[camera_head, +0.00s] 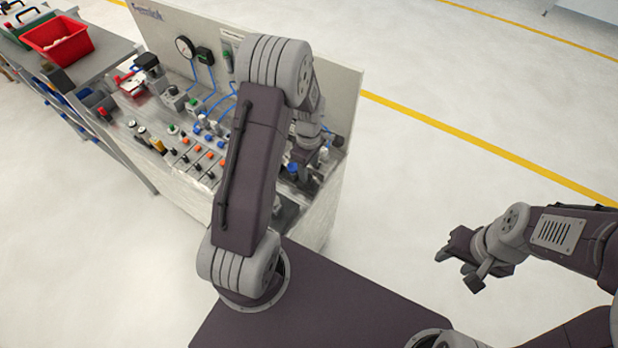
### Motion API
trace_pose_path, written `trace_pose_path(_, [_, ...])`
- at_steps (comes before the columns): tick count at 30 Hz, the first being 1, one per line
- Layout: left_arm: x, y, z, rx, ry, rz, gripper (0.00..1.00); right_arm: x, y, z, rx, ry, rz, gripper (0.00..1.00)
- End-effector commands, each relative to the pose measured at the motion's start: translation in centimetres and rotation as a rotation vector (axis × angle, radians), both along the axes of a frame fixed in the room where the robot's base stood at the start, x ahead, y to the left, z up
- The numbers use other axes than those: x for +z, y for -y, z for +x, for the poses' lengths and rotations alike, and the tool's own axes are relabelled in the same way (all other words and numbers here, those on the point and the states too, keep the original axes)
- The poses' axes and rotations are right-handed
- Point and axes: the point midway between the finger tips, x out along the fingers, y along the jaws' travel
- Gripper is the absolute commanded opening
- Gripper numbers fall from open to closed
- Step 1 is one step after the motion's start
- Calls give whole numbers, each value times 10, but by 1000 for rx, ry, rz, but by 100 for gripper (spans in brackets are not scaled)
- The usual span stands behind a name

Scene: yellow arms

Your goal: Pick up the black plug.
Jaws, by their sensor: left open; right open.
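The workbench (172,180) holds a training panel crowded with small fittings, and I cannot single out the black plug among its dark parts. My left arm reaches over the panel. My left gripper (304,160) points down at the panel's right end, close over dark and blue-capped fittings. Its fingertips are hard to separate from the parts around them, and I see nothing clearly held. My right gripper (460,268) is open and empty over bare floor at the right, well away from the bench.
An upright backboard (345,95) closes the panel's far side, with a round gauge (185,47) and blue tubes. Rows of orange-tipped fittings (197,148) stand left of my arm. A red bin (57,40) sits on the side table at left. The right-hand floor is clear.

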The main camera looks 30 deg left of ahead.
Motion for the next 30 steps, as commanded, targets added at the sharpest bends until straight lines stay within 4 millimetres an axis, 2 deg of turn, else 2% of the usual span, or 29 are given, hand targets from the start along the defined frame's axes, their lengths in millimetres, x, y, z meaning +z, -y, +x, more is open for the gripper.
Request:
trace_pose_path(2, [-12,0,-1,0,-6,-2,46,10,0,0,0,0,0,45])
trace_pose_path(6, [-33,0,1,-1,-2,-1,46,11,0,0,0,0,0,45])
trace_pose_path(13, [-36,0,1,-1,0,0,46,10,0,0,0,0,0,45])
trace_pose_path(14, [-36,0,1,-1,0,0,41,10,0,0,0,0,0,45])
trace_pose_path(18, [-36,0,1,-1,0,0,2,10,0,0,0,0,0,45])
trace_pose_path(30, [-31,0,2,-1,2,0,0,8,0,0,0,0,0,45])
